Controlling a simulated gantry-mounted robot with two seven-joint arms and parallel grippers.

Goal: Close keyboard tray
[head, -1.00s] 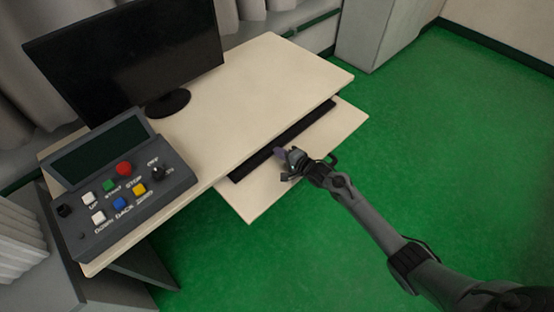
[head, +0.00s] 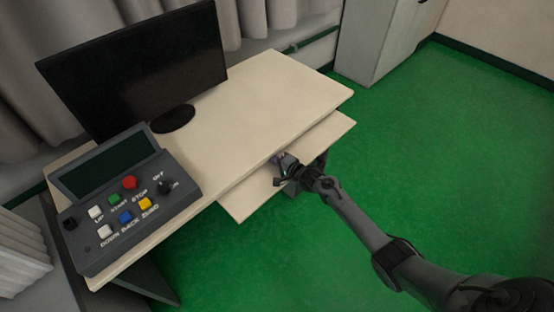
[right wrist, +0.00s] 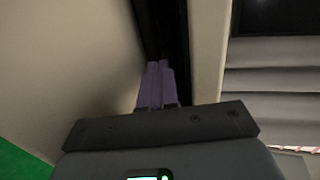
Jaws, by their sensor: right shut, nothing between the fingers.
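The keyboard tray (head: 248,199) is a cream board. It sticks out part way from under the front edge of the cream desk (head: 270,88). In the right wrist view, the tray (right wrist: 70,75) is the pale surface on the left. My right gripper (head: 281,161) is shut and empty, over the tray beside the desk's front edge. Its purple fingers (right wrist: 157,85) point at the dark strip; I cannot tell whether they touch anything. My left gripper is not in view.
A black monitor (head: 140,70) stands at the back of the desk. A grey control box (head: 125,200) with coloured buttons sits at the desk's left end. A grey cabinet (head: 375,40) stands behind on the right. The green floor (head: 450,150) on the right is clear.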

